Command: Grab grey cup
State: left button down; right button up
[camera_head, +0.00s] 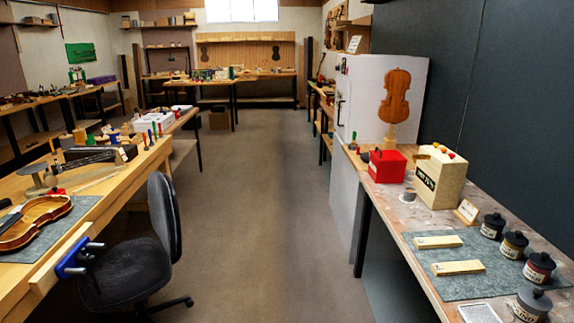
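No open grey cup can be made out for certain. A squat grey jar (531,304) with a dark knobbed lid and a pale label stands at the front right of the right-hand bench, cut by the picture's bottom edge. A small grey round item (408,197) lies farther back on the same bench; its shape is too small to tell. Neither of my grippers is in view.
The right bench (415,222) also bears a grey mat (446,249) with two pale blocks, other lidded jars (538,267), a red box (387,166) and a cream box (437,178). A black chair (135,262) stands by the left bench. The aisle floor (265,220) is clear.

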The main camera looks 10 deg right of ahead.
aim_at(410, 193)
jog(key=i+z, duration=0.25)
jog(key=i, duration=0.4)
jog(key=i+j+z, duration=0.3)
jog(key=i, duration=0.35)
jog(key=l, duration=0.1)
